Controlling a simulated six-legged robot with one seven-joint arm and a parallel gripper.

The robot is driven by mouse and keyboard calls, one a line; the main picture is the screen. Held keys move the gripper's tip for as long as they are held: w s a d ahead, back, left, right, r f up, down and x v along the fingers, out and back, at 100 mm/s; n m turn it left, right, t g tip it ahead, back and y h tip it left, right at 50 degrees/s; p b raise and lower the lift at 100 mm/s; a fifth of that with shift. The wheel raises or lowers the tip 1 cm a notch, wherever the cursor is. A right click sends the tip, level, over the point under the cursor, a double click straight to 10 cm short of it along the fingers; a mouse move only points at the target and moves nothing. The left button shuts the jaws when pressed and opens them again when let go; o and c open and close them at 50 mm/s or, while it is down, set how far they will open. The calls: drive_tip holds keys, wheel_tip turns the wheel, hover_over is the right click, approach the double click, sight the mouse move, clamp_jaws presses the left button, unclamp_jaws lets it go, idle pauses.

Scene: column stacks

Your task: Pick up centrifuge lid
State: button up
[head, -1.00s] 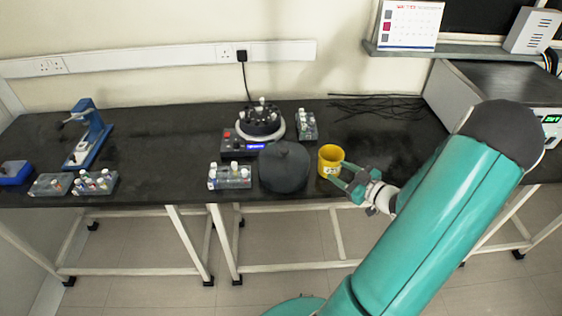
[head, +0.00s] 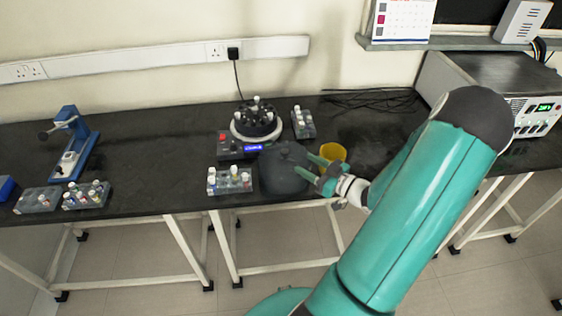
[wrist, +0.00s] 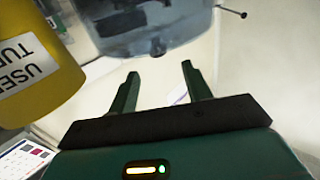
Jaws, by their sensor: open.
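The centrifuge lid (head: 284,172), a dark dome with a small knob, rests on the black bench in front of the centrifuge (head: 255,122). The centrifuge is uncovered, with tubes in its rotor. My gripper (head: 308,166) is open at the lid's right side in the head view, with its fingers pointing toward it. In the wrist view, the open fingers (wrist: 160,70) point at a grey, rounded body with a small knob, which looks like the lid (wrist: 150,28). A small gap shows between the fingertips and the knob. Nothing is between the fingers.
A yellow cup (head: 333,152) stands close beside my gripper and shows large in the wrist view (wrist: 35,60). Tube racks stand left of the lid (head: 230,181) and behind it (head: 303,123). Black cables (head: 370,100) lie at the back. The bench's left middle is clear.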

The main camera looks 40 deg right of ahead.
sight(285, 150)
drive_tip(key=w, duration=0.2)
drive_tip(key=shift+w+a+f, duration=0.1)
drive_tip(key=shift+w+a, duration=0.15)
drive_tip(key=shift+w, duration=0.1)
drive_tip(key=shift+s+d+r, duration=0.15)
drive_tip(key=shift+s+r, duration=0.05)
drive_tip(key=shift+w+r, duration=0.15)
drive_tip(key=shift+w, duration=0.05)
drive_tip(key=shift+w+a+f, duration=0.15)
drive_tip(key=shift+w, duration=0.35)
drive_tip(key=shift+w+a+f, duration=0.1)
drive_tip(key=shift+w+f, duration=0.05)
drive_tip(key=shift+w, duration=0.65)
drive_tip(key=shift+w+r, duration=0.1)
drive_tip(key=shift+r, duration=0.1)
drive_tip(key=w, duration=0.3)
drive_tip(key=shift+w+a+f, duration=0.2)
drive_tip(key=shift+w+a, duration=0.05)
drive_tip(key=shift+r, duration=0.2)
drive_tip(key=shift+w+a+f, duration=0.1)
drive_tip(key=shift+w+f, duration=0.05)
drive_tip(key=shift+w, duration=0.15)
drive_tip(key=shift+s, duration=0.25)
drive_tip(key=c, duration=0.4)
drive_tip(key=shift+w, duration=0.2)
drive_tip(key=c, duration=0.3)
drive_tip(key=shift+s, duration=0.1)
clamp_jaws()
